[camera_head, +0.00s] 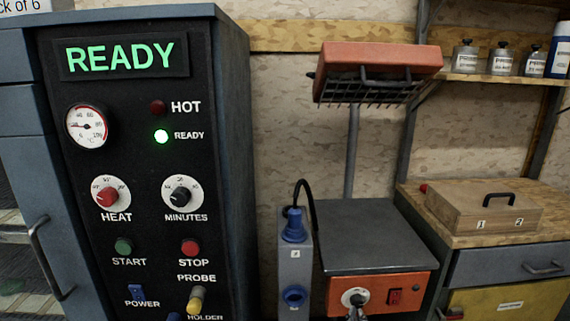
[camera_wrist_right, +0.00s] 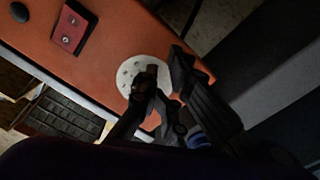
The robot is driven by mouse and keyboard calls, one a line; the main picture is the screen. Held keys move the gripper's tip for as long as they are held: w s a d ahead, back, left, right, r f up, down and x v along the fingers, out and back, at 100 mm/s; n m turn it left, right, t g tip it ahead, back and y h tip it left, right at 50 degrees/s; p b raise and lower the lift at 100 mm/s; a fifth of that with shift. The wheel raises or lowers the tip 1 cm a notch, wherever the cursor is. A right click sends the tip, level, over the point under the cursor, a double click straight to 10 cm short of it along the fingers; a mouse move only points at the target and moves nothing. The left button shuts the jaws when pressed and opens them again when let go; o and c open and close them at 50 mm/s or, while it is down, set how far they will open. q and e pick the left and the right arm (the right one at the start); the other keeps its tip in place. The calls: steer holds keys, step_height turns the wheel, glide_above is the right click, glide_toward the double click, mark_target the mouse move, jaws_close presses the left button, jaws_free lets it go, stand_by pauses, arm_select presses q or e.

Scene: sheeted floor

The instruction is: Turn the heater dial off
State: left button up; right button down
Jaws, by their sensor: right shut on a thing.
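The heater's orange front panel (camera_head: 376,286) is low in the middle of the head view, under a dark flat top. Its dial (camera_head: 348,295) is a white marked disc with a dark knob, at the panel's left part. The dial disc also shows in the right wrist view (camera_wrist_right: 127,70). My right gripper (camera_head: 356,304) is at the dial from below, its fingers shut on the knob; in the wrist view the gripper (camera_wrist_right: 160,84) covers part of the disc. The fingers hide much of the knob, so its setting cannot be read. My left gripper is not in view.
A red switch (camera_head: 396,297) is right of the dial. A blue plug with a black cable (camera_head: 294,226) is on a grey post at the left. An orange hood (camera_head: 375,60) hangs above. A control cabinet (camera_head: 231,150) stands left, a wooden box (camera_head: 470,212) right.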

steer(key=shift+w+d+r, duration=0.25)
steer(key=shift+r, duration=0.35)
steer(key=shift+a, duration=0.15)
